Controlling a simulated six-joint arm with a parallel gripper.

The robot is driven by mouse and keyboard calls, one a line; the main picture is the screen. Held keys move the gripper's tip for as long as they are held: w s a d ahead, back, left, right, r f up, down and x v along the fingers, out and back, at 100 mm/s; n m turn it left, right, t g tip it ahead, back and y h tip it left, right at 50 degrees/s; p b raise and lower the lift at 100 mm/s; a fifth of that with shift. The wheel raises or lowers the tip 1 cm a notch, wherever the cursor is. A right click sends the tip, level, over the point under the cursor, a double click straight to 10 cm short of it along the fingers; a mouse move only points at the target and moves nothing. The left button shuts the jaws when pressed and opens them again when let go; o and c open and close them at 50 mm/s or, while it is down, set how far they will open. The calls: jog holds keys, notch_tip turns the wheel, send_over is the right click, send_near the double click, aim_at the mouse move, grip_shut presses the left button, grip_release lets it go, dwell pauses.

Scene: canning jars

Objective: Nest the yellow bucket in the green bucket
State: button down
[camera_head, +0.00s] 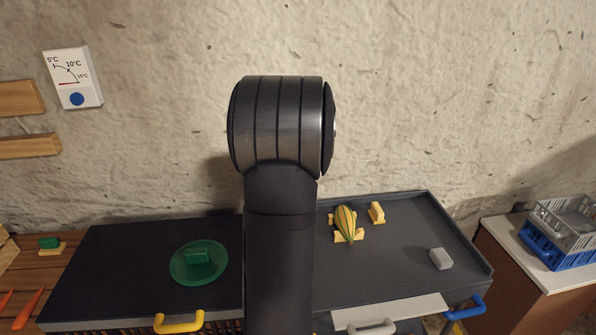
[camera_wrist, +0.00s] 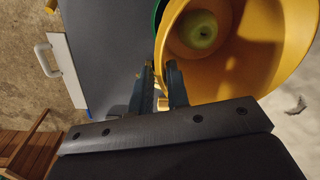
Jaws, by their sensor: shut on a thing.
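The yellow bucket (camera_wrist: 235,80) fills the upper right of the wrist view, seen from above into its open mouth. A round yellow-green thing (camera_wrist: 199,30) like an apple lies inside it. My gripper (camera_wrist: 161,72) is shut on the yellow bucket's near-left wall. A thin green edge, seemingly the green bucket (camera_wrist: 157,14), shows past the yellow bucket's upper left side. The rest of it is hidden, and I cannot tell how deep the yellow one sits relative to it. Neither bucket shows in the head view, where my arm blocks the middle.
A round green lid (camera_head: 180,272) lies on the dark left worktop. The grey tray top (camera_head: 400,262) holds a striped oval thing (camera_head: 347,222) on a yellow stand, a yellow block (camera_head: 376,212) and a grey block (camera_head: 440,259). Crates (camera_head: 560,250) stand at the far right.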

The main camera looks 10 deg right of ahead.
jog(key=shift+f, duration=1.9)
jog(key=shift+f, duration=2.1)
jog(key=shift+f, duration=1.85)
jog(key=c, duration=1.3)
grip_release()
